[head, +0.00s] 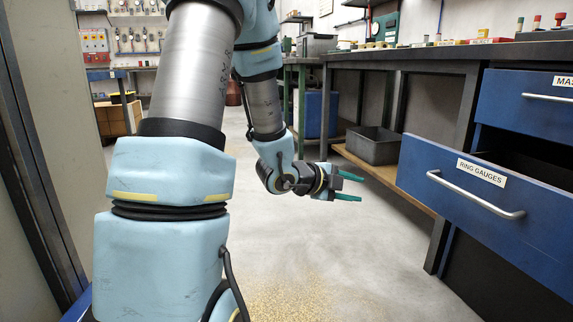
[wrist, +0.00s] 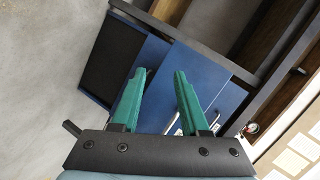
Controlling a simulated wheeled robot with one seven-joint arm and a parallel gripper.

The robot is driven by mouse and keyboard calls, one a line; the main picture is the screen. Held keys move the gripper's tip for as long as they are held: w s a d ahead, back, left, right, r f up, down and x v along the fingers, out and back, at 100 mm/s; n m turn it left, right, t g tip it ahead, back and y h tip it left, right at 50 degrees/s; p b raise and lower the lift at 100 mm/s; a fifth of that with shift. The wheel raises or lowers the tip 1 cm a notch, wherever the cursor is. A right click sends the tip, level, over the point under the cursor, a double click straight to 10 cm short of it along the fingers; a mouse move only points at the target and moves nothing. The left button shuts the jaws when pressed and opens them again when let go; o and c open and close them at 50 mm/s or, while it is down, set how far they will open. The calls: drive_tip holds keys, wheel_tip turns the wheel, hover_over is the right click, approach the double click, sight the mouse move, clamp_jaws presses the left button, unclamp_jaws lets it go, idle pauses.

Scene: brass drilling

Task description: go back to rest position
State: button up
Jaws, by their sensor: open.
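My gripper (head: 347,186) has green fingers and is near the middle of the head view, held in the air over the floor. Its fingers are apart with nothing between them. It is left of the open drawer labelled RING GAUGES (head: 480,190) and apart from it. In the wrist view my gripper (wrist: 162,82) points toward a blue drawer cabinet (wrist: 215,75), with an open drawer showing a dark inside at the left. My light-blue arm fills much of the left of the head view.
The workbench (head: 420,52) runs along the right, with several small items on top. A grey metal bin (head: 374,146) sits on its wooden lower shelf. Brass-coloured chips (head: 290,300) are scattered on the floor. The floor (head: 370,260) between my arm and the drawer is clear.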

drive_tip(key=a+r+n+y+p, duration=0.2)
drive_tip(key=a+n+y+p, duration=0.2)
drive_tip(key=a+n+y, duration=0.9)
drive_tip(key=s+a+r+n+g+h+p, duration=0.1)
drive_tip(key=s+a+r+n+g+p, duration=0.15)
drive_tip(key=s+a+n, duration=0.3)
drive_tip(key=s+a+r+n+g+p, duration=0.1)
drive_tip(key=s+a+n+g+p, duration=0.15)
drive_tip(key=s+a+n, duration=0.35)
wheel_tip(320, 180, up, 36)
drive_tip(key=s+p, duration=0.1)
drive_tip(key=p, duration=3.5)
drive_tip(key=shift+d+r, duration=0.15)
drive_tip(key=shift+d, duration=0.2)
